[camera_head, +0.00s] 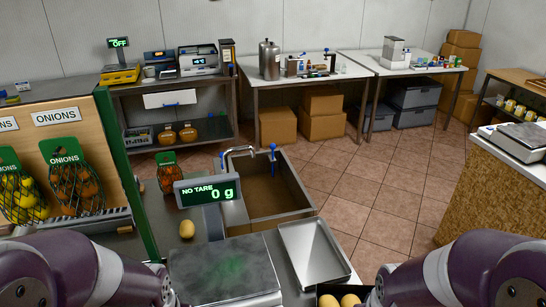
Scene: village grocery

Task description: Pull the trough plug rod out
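The trough (304,198) is a metal basin with a brownish inside, set beyond the scale in the middle of the view. A thin upright rod with a blue top (272,149) stands at its far edge; it looks like the plug rod. Its lower end is too small to make out clearly. A curved metal tap (238,150) stands to the left of the rod. My two arms come in at the bottom left and bottom right corners, well short of the trough. Both grippers are outside the picture.
A scale (225,272) with a display reading 0 g (208,190) stands in front of the trough. An empty metal tray (313,252) lies right of it. A yellow potato-like item (187,229) lies left of the display. Open tiled floor lies to the right.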

